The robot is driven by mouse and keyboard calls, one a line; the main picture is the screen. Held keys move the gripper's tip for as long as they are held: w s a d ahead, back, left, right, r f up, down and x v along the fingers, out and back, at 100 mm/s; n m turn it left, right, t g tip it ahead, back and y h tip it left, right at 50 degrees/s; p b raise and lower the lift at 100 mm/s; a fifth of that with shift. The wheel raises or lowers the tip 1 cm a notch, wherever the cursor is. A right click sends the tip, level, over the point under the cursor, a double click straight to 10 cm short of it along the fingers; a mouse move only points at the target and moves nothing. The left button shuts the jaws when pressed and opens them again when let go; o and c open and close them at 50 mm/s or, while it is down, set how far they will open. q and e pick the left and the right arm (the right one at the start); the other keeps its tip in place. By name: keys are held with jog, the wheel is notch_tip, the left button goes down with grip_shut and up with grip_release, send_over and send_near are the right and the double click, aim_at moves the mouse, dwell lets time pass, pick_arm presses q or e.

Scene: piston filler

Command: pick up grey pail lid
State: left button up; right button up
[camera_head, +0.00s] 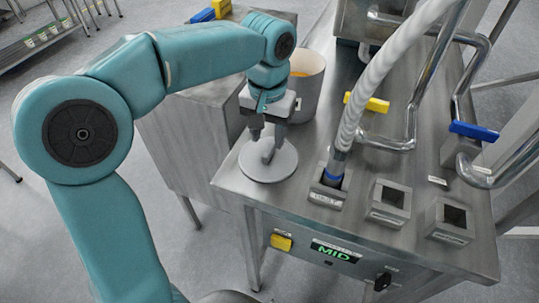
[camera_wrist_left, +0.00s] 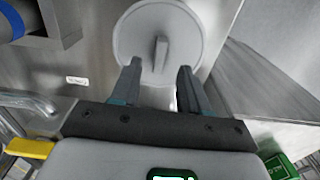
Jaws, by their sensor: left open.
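The grey pail lid (camera_head: 284,166) is a round flat disc with a raised bar handle on top. It lies on the steel table near its left front corner. In the left wrist view the lid (camera_wrist_left: 136,32) is beyond the fingertips, with its handle (camera_wrist_left: 160,54) upright between them. My left gripper (camera_head: 267,143) is open just above the lid, pointing down, its fingers on either side of the handle; it also shows in the left wrist view (camera_wrist_left: 160,72). I cannot tell whether the fingers touch anything. My right gripper is not in view.
A grey pail (camera_head: 305,88) stands behind the lid. A ribbed hose (camera_head: 372,90) with a blue-ringed end sits in a holder to the right, beside two square holders (camera_head: 389,203). Yellow (camera_head: 368,103) and blue (camera_head: 474,131) valve handles are on pipes. A steel cabinet (camera_head: 175,150) is left.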

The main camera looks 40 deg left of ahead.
aim_at(268, 150)
pick_arm(q)
notch_tip(268, 150, down, 4)
jog(key=shift+a+r, duration=0.1)
jog(key=shift+w+f, duration=0.1)
jog(key=shift+f, duration=0.1)
grip_shut()
jog(key=shift+r, duration=0.1)
